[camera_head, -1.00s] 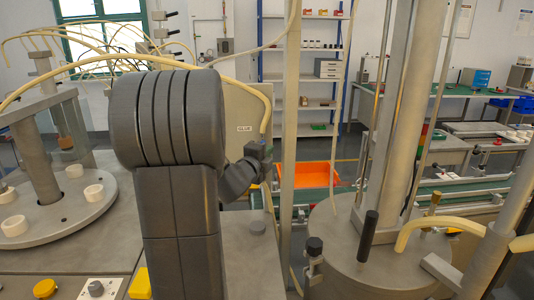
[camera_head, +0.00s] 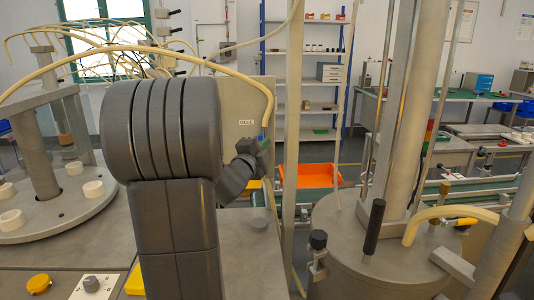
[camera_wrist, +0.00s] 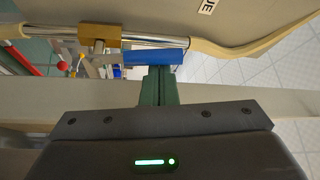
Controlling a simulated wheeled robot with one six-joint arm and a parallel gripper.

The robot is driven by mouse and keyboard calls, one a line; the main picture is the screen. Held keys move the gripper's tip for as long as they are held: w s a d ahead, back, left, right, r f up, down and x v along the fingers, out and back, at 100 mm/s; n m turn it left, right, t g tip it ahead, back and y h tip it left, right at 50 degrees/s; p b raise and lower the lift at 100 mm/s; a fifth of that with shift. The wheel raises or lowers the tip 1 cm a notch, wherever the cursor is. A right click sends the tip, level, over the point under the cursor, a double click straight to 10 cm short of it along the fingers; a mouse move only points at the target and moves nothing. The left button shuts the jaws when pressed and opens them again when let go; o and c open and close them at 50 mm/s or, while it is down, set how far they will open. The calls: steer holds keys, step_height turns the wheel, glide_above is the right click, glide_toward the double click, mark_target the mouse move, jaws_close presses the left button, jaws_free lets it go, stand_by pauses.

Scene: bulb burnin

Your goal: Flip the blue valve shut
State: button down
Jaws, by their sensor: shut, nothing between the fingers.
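The blue valve lever (camera_wrist: 153,57) shows in the wrist view, lying roughly along a metal pipe with a brass valve body (camera_wrist: 100,36) at its left. My gripper (camera_wrist: 159,72) has its green fingers together, with the tips right at the lever's right part. I cannot tell whether they touch it. In the head view my gripper (camera_head: 264,144) is beside the hose line, and only a small bit of blue (camera_head: 263,134) shows there; the valve body is hidden.
A pale hose (camera_wrist: 265,42) continues right from the pipe. A panel labelled GLUE (camera_head: 246,110) stands behind my gripper. A vertical post (camera_head: 292,130) stands close to its right. An orange bin (camera_head: 321,175) and a round metal tank (camera_head: 345,225) are further right.

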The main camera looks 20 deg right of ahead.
steer(key=a+f+n+t+y+b, duration=0.2)
steer(key=n+t+y+b, duration=0.1)
steer(key=n+b, duration=0.6)
steer(key=w+a+f+n+t+y+b, duration=0.1)
steer(key=a+f+n+t+y+b, duration=0.2)
steer(key=n+t+b, duration=0.3)
steer(key=n+b, duration=0.4)
steer(key=b, duration=0.5)
steer(key=shift+w+a+f+y, duration=0.15)
steer(key=shift+f+y, duration=0.05)
steer(key=shift+y, duration=0.1)
steer(key=shift+b, duration=0.3)
steer(key=shift+f, duration=0.2)
